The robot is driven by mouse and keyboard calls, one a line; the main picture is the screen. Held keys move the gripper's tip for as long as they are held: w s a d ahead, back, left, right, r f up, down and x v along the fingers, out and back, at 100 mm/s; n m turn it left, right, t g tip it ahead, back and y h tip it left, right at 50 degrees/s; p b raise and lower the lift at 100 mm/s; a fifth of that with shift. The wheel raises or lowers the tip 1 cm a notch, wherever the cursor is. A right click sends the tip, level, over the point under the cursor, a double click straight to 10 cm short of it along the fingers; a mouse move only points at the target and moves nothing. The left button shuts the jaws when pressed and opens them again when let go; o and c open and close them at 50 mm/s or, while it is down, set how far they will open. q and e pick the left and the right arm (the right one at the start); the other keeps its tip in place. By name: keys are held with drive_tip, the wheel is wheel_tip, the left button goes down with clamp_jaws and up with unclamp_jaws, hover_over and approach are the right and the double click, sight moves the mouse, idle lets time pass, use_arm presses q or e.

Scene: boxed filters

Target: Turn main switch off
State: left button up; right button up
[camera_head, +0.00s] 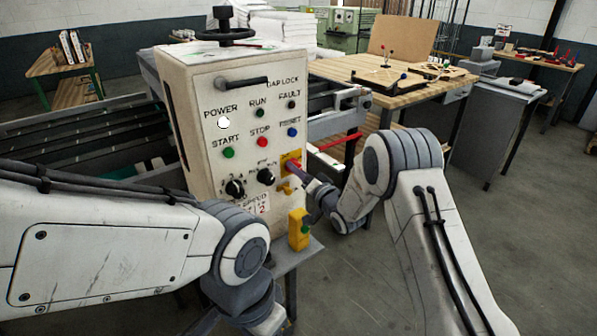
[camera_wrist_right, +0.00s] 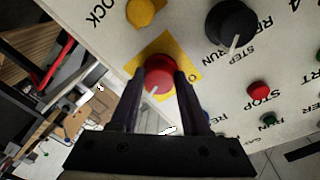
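The main switch is a red rotary knob on a yellow plate on the front of the white control cabinet (camera_head: 207,82). In the head view the red knob is largely hidden by my right gripper (camera_head: 297,168), and the yellow plate (camera_head: 287,158) shows around it. In the right wrist view the red knob (camera_wrist_right: 158,80) has a pale pointer mark. The fingers of my right gripper (camera_wrist_right: 164,80) stand apart, one on each side of the knob; firm contact is not clear. The power lamp (camera_head: 223,123) is bright white. My left gripper is out of view; only its arm shows.
Start (camera_head: 228,153), stop (camera_head: 262,142) and reset (camera_head: 292,132) buttons sit above two black knobs (camera_head: 235,188). A wooden bench (camera_head: 395,92) stands behind; the floor at right is clear.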

clamp_jaws()
drive_tip(key=shift+f, duration=0.1)
drive_tip(key=n+y+b, duration=0.1)
drive_tip(key=n+b, duration=0.8)
drive_tip(key=b, duration=0.2)
drive_tip(key=n+y+b, duration=0.1)
drive_tip(key=n+b, duration=0.9)
drive_tip(key=b, duration=0.1)
drive_tip(key=shift+w+d+f, duration=0.1)
drive_tip(key=shift+d, duration=0.1)
drive_tip(key=o, duration=0.7)
unclamp_jaws()
